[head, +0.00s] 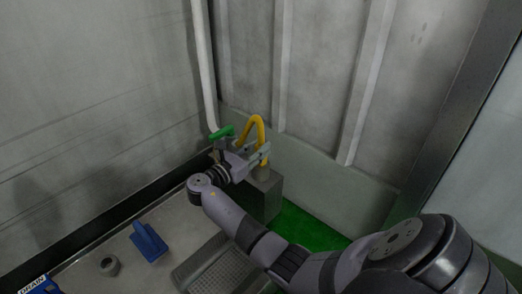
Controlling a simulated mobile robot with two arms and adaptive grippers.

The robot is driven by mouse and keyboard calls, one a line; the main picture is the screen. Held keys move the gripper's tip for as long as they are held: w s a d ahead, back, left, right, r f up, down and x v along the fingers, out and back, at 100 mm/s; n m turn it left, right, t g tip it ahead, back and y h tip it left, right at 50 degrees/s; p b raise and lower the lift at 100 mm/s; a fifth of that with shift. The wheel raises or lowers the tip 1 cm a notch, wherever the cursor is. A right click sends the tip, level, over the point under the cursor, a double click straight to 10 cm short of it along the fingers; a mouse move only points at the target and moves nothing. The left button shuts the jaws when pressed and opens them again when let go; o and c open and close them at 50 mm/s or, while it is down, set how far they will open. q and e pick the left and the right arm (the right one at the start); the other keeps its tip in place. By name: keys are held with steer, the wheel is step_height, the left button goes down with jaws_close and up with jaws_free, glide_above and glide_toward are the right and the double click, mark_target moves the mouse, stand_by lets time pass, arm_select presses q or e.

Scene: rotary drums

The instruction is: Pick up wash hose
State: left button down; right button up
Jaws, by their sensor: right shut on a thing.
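The wash hose (260,126) is a yellow curved tube, arched above a grey block-like stand (266,195) in the corner. My right gripper (263,154) is at the lower part of the yellow arch, just above the stand, and is shut on the hose. The fingers and wrist hide part of the hose's left end. I cannot tell whether the hose touches the stand. My left gripper is not in view.
A white pipe (203,70) with a green handle (222,132) runs down the corner beside the hose. A blue object (149,242), a small grey ring (109,266) and a blue DRAIN sign (40,286) are at lower left. Green floor (292,222) lies right of the stand.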

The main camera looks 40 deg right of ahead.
jaws_close()
stand_by(0.5)
